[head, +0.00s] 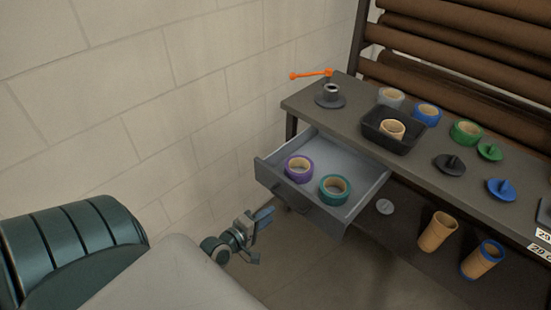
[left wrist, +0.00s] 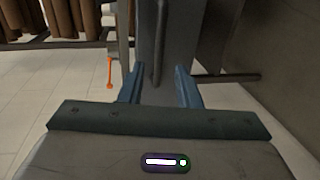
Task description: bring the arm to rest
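My left gripper (head: 259,238) is below and to the front left of the pulled-out drawer (head: 377,187) in the head view. Its two blue fingers are spread apart with nothing held between them. In the left wrist view, the open gripper (left wrist: 160,84) faces a grey panel with a dark bar handle (left wrist: 160,45), seen beyond and between the fingers. In the head view the gripper looks apart from the drawer. My right gripper is not in view.
The drawer holds a purple tape roll (head: 289,174) and a teal tape roll (head: 324,194). The bench top (head: 420,165) carries a black tray (head: 372,134), several tape rolls and spindles. Cardboard tubes (head: 437,232) stand on the lower shelf. A pale block wall (head: 130,90) is at the left.

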